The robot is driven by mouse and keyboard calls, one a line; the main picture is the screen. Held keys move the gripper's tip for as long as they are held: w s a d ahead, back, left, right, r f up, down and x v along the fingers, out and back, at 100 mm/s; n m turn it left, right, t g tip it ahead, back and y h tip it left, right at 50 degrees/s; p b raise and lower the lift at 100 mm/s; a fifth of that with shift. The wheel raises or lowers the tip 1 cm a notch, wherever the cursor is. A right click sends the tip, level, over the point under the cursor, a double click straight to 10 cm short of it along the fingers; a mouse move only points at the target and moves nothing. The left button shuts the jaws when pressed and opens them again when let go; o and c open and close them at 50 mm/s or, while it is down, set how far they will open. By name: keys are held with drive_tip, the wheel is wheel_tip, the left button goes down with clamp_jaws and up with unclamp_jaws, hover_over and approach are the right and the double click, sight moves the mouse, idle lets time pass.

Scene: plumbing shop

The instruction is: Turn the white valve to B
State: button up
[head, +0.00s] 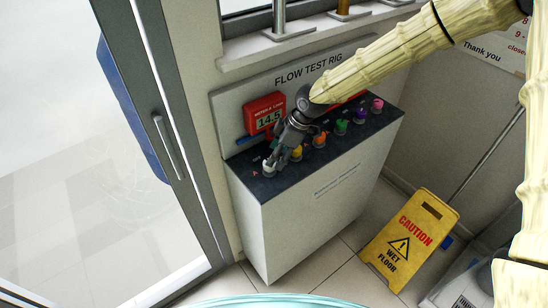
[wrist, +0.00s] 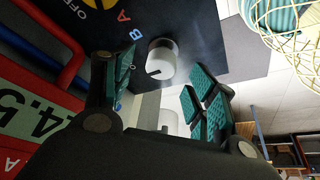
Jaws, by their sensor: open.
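The white valve (wrist: 162,58) is a round white knob with a short dark mark on its side, in the wrist view. In the head view it shows at the near left end of the row (head: 268,169), partly covered by my gripper. My gripper (head: 274,164) is open over that end of the rig top. In the wrist view its teal-padded fingers (wrist: 163,82) lie on either side of the knob's line, with the knob just ahead between them; contact cannot be told. A blue B (wrist: 135,34) and a red A (wrist: 123,17) are printed near the knob.
The dark rig top (head: 330,137) carries yellow (head: 296,153), orange (head: 319,139), green (head: 341,127), purple (head: 361,115) and pink (head: 377,105) valves. A red meter (head: 266,116) reading 14.5 stands behind. A yellow caution sign (head: 411,240) leans at right.

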drive_tip(key=shift+a+f+p, duration=0.35)
drive_tip(key=shift+a+f, duration=0.6)
drive_tip(key=shift+f, duration=0.3)
drive_tip(key=shift+a+f, duration=0.4)
drive_tip(key=shift+a, duration=0.1)
drive_tip(key=shift+d, duration=0.6)
drive_tip(key=shift+a, duration=0.35)
drive_tip(key=c, duration=1)
drive_tip(key=shift+d, duration=0.1)
